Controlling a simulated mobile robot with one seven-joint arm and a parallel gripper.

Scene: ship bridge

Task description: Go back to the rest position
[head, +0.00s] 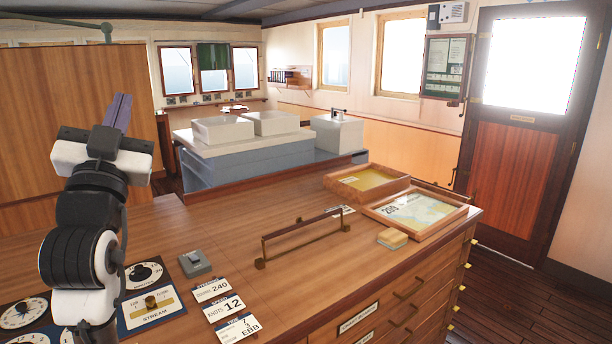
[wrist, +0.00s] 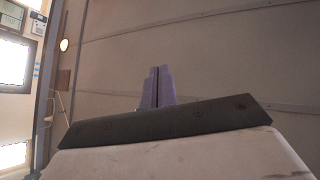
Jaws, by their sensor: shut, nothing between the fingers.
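My gripper (head: 118,112) stands at the left of the head view, raised above the wooden chart table (head: 285,215) with its purple fingers pointing up. The fingers are together and nothing is between them. In the wrist view the closed fingers (wrist: 157,87) point toward the ceiling (wrist: 215,45). My arm rises in front of the left end of the table and hides part of the dial panel there.
On the table are a switch box (head: 195,263), several number cards (head: 222,308), a brass-ended rail (head: 305,235), a wooden block (head: 392,238) and two shallow trays (head: 368,168) (head: 455,215). A wooden partition (head: 75,110) stands behind my arm. Floor is clear at right.

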